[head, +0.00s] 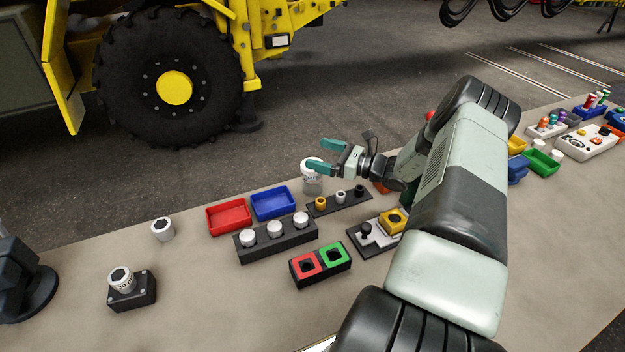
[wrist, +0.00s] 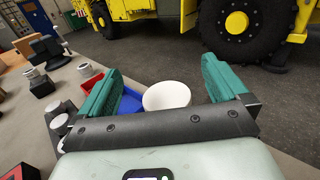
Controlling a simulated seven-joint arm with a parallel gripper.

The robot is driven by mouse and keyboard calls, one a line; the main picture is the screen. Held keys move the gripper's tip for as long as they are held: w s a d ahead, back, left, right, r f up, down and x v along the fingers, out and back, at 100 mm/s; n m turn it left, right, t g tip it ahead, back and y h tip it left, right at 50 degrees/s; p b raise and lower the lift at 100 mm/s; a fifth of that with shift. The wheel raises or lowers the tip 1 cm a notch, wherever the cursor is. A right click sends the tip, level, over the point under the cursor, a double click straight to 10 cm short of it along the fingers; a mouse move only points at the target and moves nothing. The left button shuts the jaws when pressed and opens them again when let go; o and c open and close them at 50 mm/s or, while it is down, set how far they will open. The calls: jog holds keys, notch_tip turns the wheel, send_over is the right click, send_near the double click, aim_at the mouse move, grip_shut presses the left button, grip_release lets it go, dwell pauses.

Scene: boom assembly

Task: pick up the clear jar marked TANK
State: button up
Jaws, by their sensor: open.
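The clear jar (head: 312,184) with a white lid and a white label stands upright on the table behind the blue tray's right side. The label's lettering is too small to read surely. In the wrist view its round white lid (wrist: 166,95) shows between the two fingers, nearer the middle than either finger. My gripper (head: 319,155) is open, with green fingers pointing left at the jar's top. In the wrist view the open gripper (wrist: 160,78) has nothing held. One finger overlaps the lid in the head view, and I cannot tell whether it touches. The jar's lower body is hidden in the wrist view.
A red tray (head: 229,227) and a blue tray (head: 273,214) lie left of the jar. A black rack with white-capped pieces (head: 247,258) stands before them. A dark strip with small fittings (head: 325,212) lies just in front of the jar. The table's left part has free room.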

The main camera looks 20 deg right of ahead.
aim_at(312, 178)
notch_tip(312, 178, down, 4)
jog(key=shift+f, duration=0.2)
jog(key=shift+w+a+f, duration=0.2)
jog(key=shift+f, duration=0.05)
jog(key=x, duration=0.4)
jog(key=shift+w+a, duration=0.15)
jog(key=shift+w, duration=0.05)
jog(key=shift+r, duration=0.1)
jog(key=c, duration=1.5)
